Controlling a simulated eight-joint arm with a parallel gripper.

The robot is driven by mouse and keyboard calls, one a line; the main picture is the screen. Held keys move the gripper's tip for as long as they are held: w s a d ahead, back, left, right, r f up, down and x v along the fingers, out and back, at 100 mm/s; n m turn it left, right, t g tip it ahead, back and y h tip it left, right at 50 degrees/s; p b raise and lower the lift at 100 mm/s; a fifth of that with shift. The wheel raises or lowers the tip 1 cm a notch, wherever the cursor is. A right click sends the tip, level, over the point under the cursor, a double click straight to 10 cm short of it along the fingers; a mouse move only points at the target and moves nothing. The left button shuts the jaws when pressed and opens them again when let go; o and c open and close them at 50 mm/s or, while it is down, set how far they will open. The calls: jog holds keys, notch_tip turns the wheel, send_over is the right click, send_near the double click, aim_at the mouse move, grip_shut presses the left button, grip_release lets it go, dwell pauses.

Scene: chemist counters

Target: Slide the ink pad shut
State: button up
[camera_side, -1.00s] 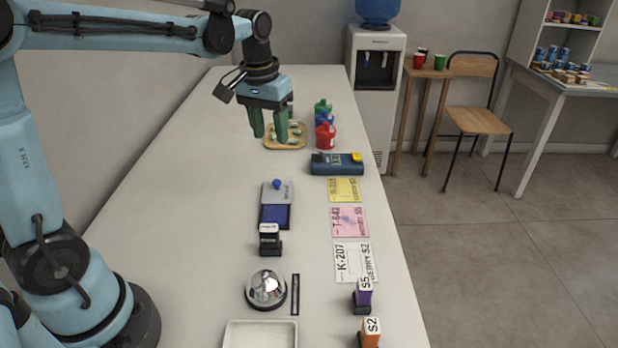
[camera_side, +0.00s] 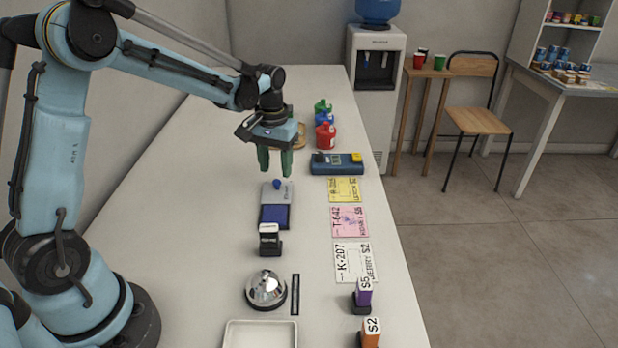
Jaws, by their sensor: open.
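The ink pad (camera_side: 274,216) lies on the white counter with its dark blue pad showing at the near end. Its grey lid (camera_side: 285,195) is slid toward the far end and carries a small blue knob (camera_side: 277,184). My gripper (camera_side: 275,173) is open and empty, its two green fingers pointing down just above and beyond the knob. I cannot tell the exact height of the fingertips above the lid.
A black stamp (camera_side: 269,240) stands just in front of the pad, with a silver bell (camera_side: 266,290) nearer. Labels, including a pink card (camera_side: 349,221), lie to the right. A blue device (camera_side: 337,164) and a red bottle (camera_side: 325,136) stand behind right. The counter left of the pad is clear.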

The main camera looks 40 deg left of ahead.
aim_at(277, 181)
jog(key=shift+f, duration=1.55)
grip_shut()
